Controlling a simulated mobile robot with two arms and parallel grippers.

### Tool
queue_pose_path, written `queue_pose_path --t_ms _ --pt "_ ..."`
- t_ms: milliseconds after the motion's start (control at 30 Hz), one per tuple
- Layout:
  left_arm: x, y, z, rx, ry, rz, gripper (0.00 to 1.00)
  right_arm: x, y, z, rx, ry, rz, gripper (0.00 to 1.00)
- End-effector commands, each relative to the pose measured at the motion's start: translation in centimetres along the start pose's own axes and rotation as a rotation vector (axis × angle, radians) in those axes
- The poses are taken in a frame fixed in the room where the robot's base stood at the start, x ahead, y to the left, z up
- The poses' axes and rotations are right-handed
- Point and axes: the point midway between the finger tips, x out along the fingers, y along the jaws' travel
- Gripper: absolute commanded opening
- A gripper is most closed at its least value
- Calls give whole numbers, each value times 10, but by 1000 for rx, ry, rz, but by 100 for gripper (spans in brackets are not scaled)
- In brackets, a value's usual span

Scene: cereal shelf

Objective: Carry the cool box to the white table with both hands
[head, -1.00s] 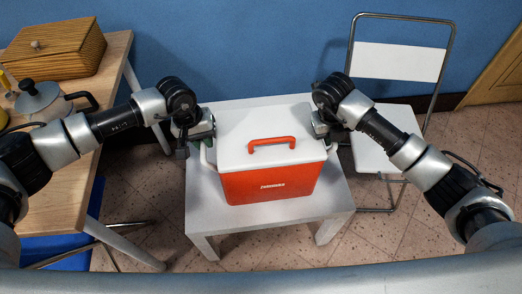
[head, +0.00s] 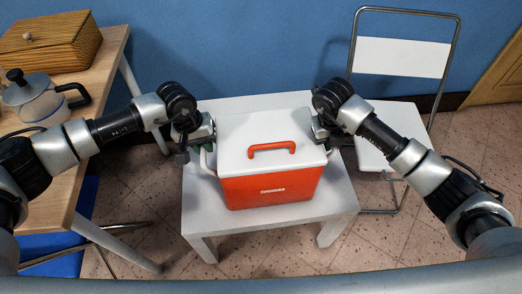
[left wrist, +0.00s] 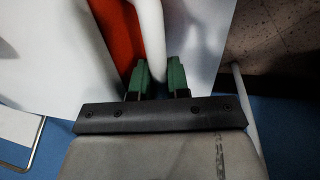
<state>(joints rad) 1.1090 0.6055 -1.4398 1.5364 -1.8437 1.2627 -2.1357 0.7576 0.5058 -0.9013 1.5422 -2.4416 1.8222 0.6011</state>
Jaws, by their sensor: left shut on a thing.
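The cool box (head: 270,192) is red with a white lid and a red top handle. It appears upright over the middle of the white table (head: 200,217); whether its base touches the tabletop is hard to tell. My left gripper (head: 206,147) is at the box's left side. In the left wrist view its green fingers (left wrist: 161,78) are shut on the box's white side handle (left wrist: 149,35). My right gripper (head: 328,136) is at the box's right side, its fingers mostly hidden, so its grip cannot be seen.
A wooden table (head: 100,128) on the left bears a wooden box (head: 50,45) and a pot (head: 33,98) close to my left arm. A white folding chair (head: 400,58) stands behind right. The blue wall is close behind.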

Motion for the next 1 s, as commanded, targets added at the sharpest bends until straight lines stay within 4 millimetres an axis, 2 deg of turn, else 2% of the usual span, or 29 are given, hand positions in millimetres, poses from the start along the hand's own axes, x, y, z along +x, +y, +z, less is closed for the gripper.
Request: queue_pose_path --t_ms 67,100,267,667,867,1000 --pt "6 -1 -1 0 2 1 0 6 1 1 2 -2 -1 0" --pt "7 -2 0 -1 0 -1 18 7 1 0 1 0 -1 18" --pt "5 -1 0 -1 0 -1 42 5 1 0 1 0 -1 42" --pt "-1 1 0 2 1 3 42 -1 1 0 -2 -1 2 42" --pt "-21 6 0 2 2 5 42 -21 -3 0 -2 -2 3 42" --pt "-41 9 0 2 2 4 42 -41 -7 0 -2 -2 2 42"
